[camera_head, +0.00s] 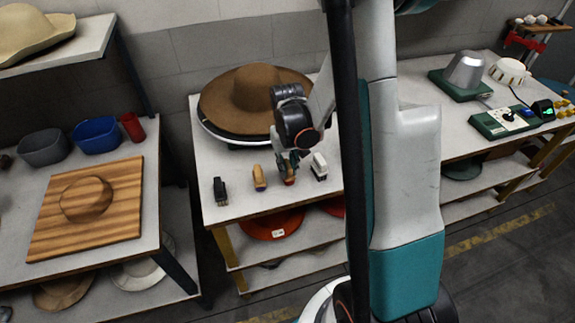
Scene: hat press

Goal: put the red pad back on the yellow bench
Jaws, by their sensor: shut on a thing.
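The red pad (289,181) shows as a small red patch under my gripper (288,167). My gripper is shut on it from above, and the fingers hide most of the pad. Both are over the front part of the white-topped bench with yellow legs (235,208), in the middle of the view. The pad is at or just above the bench top; I cannot tell whether it touches. It sits in line between a tan-yellow pad (260,178) on the left and a white pad (320,166) on the right.
A dark pad (220,190) stands farther left. A large brown hat (240,98) on a round stand fills the back of this bench. Hats lie on the shelf below. A wooden board (60,240) is on the left table. My arm hides the bench's right part.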

